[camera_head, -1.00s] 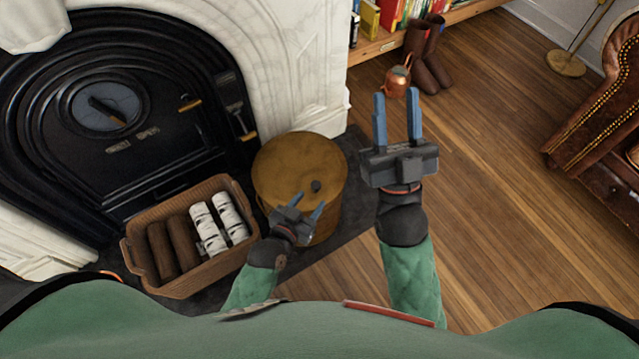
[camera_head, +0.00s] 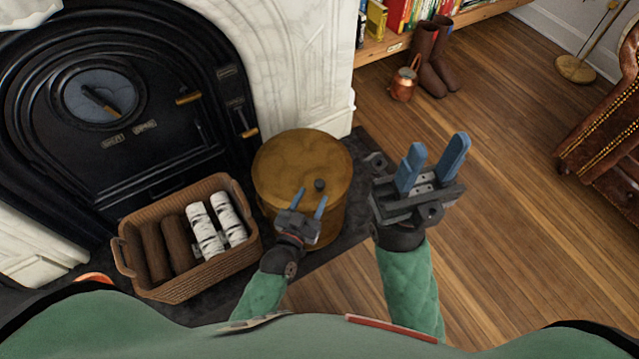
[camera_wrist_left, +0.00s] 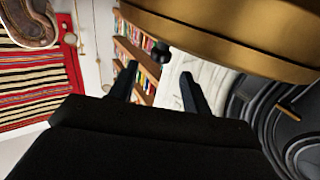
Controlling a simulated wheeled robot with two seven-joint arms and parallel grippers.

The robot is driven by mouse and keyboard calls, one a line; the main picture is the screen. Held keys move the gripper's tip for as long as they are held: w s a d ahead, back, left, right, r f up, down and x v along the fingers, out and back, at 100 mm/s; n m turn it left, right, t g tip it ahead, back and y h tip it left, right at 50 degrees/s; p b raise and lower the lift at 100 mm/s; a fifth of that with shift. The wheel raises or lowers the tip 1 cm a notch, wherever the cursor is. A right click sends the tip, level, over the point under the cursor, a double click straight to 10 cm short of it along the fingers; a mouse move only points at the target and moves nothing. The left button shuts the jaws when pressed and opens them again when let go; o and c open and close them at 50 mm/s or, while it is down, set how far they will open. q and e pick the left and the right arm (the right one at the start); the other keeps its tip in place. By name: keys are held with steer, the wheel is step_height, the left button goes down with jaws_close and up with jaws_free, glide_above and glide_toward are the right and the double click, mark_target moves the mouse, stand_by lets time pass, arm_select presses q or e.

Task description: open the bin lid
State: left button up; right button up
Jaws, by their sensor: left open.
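The bin is a round brass drum with a flat lid (camera_head: 290,165) and a small black knob (camera_head: 319,185) near the lid's front edge. The lid lies flat on the bin. My left gripper (camera_head: 311,198) is open and empty, its fingers pointing towards the knob from the near side. In the left wrist view the knob (camera_wrist_left: 160,53) appears between and beyond the two fingertips (camera_wrist_left: 157,78), under the brass lid (camera_wrist_left: 225,35); I see no contact. My right gripper (camera_head: 437,155) is open and empty, to the right of the bin.
A wicker basket (camera_head: 190,288) of logs stands left of the bin. The black fireplace (camera_head: 120,175) and its white marble surround (camera_head: 300,70) are behind. A copper can (camera_head: 404,84) and brown boots (camera_head: 430,62) stand near the bookshelf. Wooden floor (camera_head: 520,230) on the right is clear.

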mark_target(319, 183)
arm_select(q)
steer(key=shift+b+x, duration=0.45)
steer(key=shift+x, duration=2.65)
steer(key=shift+c, duration=0.3)
jaws_close()
